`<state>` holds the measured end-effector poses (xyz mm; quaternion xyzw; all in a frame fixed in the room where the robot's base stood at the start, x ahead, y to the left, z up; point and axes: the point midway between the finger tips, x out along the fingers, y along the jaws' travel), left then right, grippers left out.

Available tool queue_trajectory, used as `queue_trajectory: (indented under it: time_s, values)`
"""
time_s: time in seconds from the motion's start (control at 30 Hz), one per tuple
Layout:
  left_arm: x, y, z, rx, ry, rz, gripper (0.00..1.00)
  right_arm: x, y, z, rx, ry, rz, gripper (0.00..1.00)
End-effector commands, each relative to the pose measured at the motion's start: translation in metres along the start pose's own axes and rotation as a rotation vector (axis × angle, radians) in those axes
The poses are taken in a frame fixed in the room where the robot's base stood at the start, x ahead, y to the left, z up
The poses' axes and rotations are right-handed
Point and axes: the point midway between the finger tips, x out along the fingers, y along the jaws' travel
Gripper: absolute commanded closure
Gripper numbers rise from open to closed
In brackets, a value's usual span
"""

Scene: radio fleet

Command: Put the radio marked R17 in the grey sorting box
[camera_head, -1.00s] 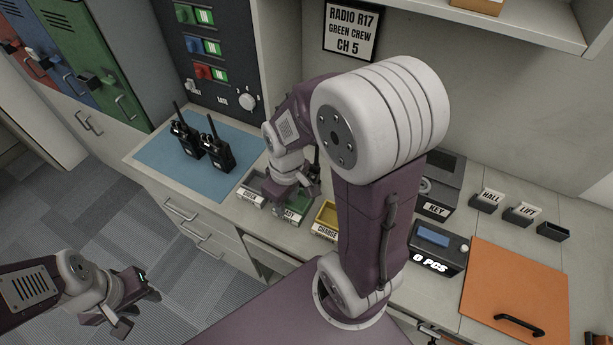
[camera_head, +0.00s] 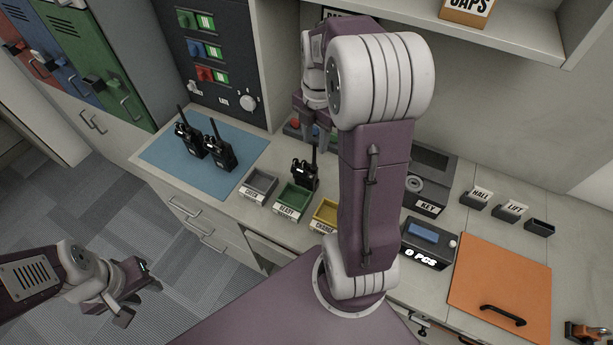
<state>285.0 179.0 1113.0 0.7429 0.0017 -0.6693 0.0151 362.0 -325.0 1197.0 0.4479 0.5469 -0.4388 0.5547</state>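Two black radios stand on the blue mat, a left one (camera_head: 188,140) and a right one (camera_head: 221,152). A third black radio (camera_head: 304,177) stands at the back of the green READY box (camera_head: 293,209); I cannot tell whether it is inside or behind it. No R17 marking is readable on any radio. The grey box (camera_head: 247,191) is left of the green one and looks empty. My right gripper (camera_head: 315,138) is raised above and behind the third radio, apart from it; its finger opening is unclear. My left gripper (camera_head: 139,299) is open and empty over the floor, left of the counter.
A yellow CHARGE box (camera_head: 325,213) is right of the green one, partly behind my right arm. A counter display (camera_head: 427,243), an orange board (camera_head: 500,290) and small HALL and LIFT holders stand further right. A shelf (camera_head: 520,35) overhangs the back.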

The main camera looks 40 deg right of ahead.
Motion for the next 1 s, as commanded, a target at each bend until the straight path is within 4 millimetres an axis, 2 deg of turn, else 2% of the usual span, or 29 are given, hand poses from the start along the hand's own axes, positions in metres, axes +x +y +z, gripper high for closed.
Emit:
queue_trajectory:
  time_s: [0.1,0.33,0.43,0.57,0.8,0.83,0.93,0.97,1.0]
  values:
    - [-0.004,0.000,0.000,0.000,0.000,0.000,0.64,0.016,0.000,-0.001,0.000,0.002,-0.003,0.64]
    - [-0.009,0.000,-0.001,0.000,0.000,0.000,0.64,0.030,0.000,0.000,0.001,0.003,-0.003,0.64]
    - [-0.016,0.000,-0.002,0.000,0.000,0.000,0.64,0.048,0.000,0.000,0.001,0.004,-0.005,0.64]
    - [-0.017,0.000,-0.002,0.000,0.000,0.000,0.64,0.069,0.001,0.001,0.001,0.002,-0.002,0.64]
    - [-0.017,0.000,-0.002,0.000,0.000,0.000,0.64,0.074,0.001,0.001,0.001,-0.001,0.001,0.64]
    - [-0.017,0.000,-0.002,0.000,0.000,0.000,0.64,0.074,0.001,0.001,0.001,-0.001,0.001,0.66]
    - [-0.017,0.000,-0.002,0.000,0.000,0.000,0.64,0.074,0.001,0.001,0.001,-0.001,0.001,0.94]
    - [-0.017,0.000,-0.002,0.000,0.000,0.000,0.64,0.074,0.001,0.001,0.002,-0.001,0.001,1.00]
    - [-0.017,0.000,-0.002,0.000,0.000,0.000,0.64,0.074,0.001,0.002,0.002,-0.001,0.001,1.00]
